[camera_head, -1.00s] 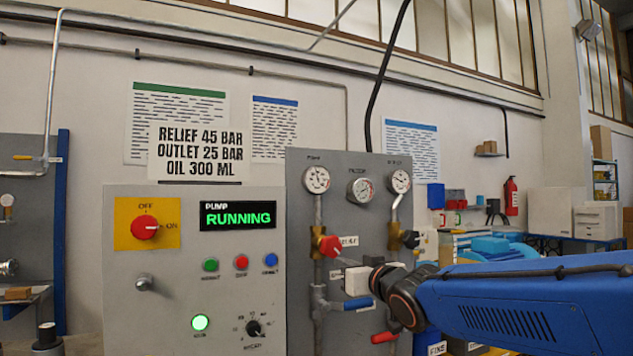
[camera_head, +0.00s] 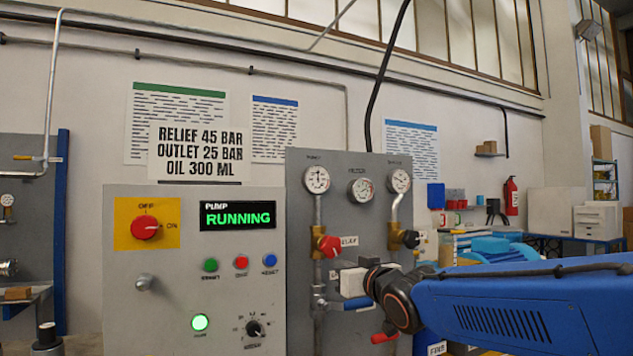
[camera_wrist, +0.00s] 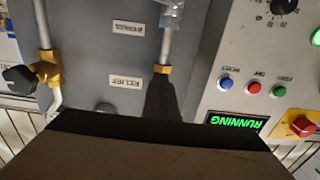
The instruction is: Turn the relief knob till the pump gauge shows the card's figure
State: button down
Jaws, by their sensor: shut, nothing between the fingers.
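The card (camera_head: 199,153) above the panel reads RELIEF 45 BAR, OUTLET 25 BAR, OIL 300 ML. The pump gauge (camera_head: 317,180) is the left of three round dials; its needle points roughly upward, but its figure is too small to read. The red relief knob (camera_head: 331,246) sits on a brass valve (camera_head: 318,241) below it, beside a RELIEF label. My gripper (camera_head: 339,263) is shut and empty, its tips just below and right of the knob; I cannot tell whether they touch it. In the wrist view my dark finger (camera_wrist: 163,98) covers where the knob sits.
The pump display (camera_head: 238,215) reads RUNNING. A black knob (camera_head: 410,239) is on the right-hand pipe. A blue-handled valve (camera_head: 322,304) and a red handle (camera_head: 384,337) are below my gripper. The red switch (camera_head: 145,227) stands on the left cabinet.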

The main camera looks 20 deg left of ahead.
jog(key=shift+s+a, duration=0.55)
jog(key=shift+s, duration=0.1)
jog(key=shift+s+a+r, duration=0.2)
jog(key=shift+s+r, duration=0.05)
jog(key=shift+r, duration=0.05)
dwell(0.5)
jog(key=f+v, duration=0.1)
jog(key=v, duration=0.5)
jog(key=shift+s, duration=0.15)
dwell(0.5)
jog(key=shift+a, duration=0.1)
jog(key=w+a, duration=0.3)
jog(key=w, duration=0.2)
jog(key=shift+w, duration=0.35)
dwell(0.6)
